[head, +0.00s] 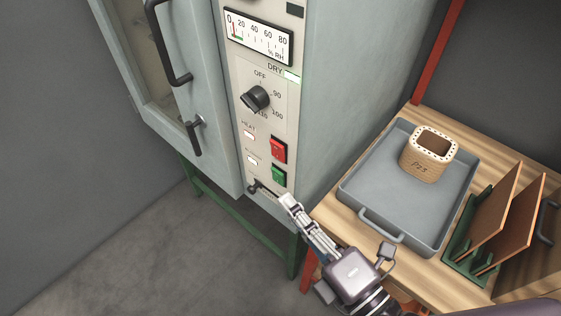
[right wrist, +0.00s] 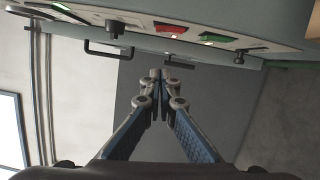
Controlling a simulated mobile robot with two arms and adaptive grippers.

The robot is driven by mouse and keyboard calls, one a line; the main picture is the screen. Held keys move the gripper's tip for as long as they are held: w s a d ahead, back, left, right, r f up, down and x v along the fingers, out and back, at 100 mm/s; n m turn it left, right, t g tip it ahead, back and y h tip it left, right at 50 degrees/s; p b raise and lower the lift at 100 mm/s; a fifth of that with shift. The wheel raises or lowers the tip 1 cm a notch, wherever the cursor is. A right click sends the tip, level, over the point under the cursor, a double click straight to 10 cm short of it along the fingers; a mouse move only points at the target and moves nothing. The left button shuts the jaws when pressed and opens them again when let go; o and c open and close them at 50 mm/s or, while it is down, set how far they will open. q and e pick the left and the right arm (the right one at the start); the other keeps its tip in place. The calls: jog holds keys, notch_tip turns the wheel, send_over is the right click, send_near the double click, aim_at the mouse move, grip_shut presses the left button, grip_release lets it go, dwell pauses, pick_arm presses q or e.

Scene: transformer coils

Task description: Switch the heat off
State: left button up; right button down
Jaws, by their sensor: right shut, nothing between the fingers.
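The grey-green oven cabinet (head: 330,70) carries a pale control panel. On it is a black knob (head: 255,98) with OFF marked above and numbers around it; its exact setting is unclear. Below sit a red switch (head: 278,150) and a green switch (head: 279,175). A lamp labelled HEAT (head: 249,135) is left of the red switch. The red switch (right wrist: 171,28) and green switch (right wrist: 216,37) also show in the right wrist view. My right gripper (head: 286,200) is shut and empty, just below the green switch in the head view. My left gripper is out of view.
A small black lever (head: 254,188) is at the panel's bottom. The door has a long handle (head: 168,45) and a latch (head: 194,135). On the wooden bench right, a grey tray (head: 365,180) holds a coil (head: 424,168); a green rack (head: 466,262) holds boards.

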aim_at(283, 160)
jog(key=shift+w+a+r+p, duration=0.15)
jog(key=shift+w+p, duration=0.6)
jog(key=shift+w, duration=0.85)
jog(key=shift+w+a+r+p, duration=0.1)
jog(key=shift+w+a+p, duration=0.15)
jog(key=shift+w+p, duration=0.95)
jog(key=shift+w+a+r+p, duration=0.1)
jog(key=shift+w+a+p, duration=0.15)
jog(key=shift+w, duration=1.75)
jog(key=shift+w+d+r+m+p, duration=0.3)
jog(key=shift+m+p, duration=0.1)
jog(key=shift+p, duration=0.5)
jog(key=shift+s+f, duration=0.1)
jog(key=shift+f, duration=0.1)
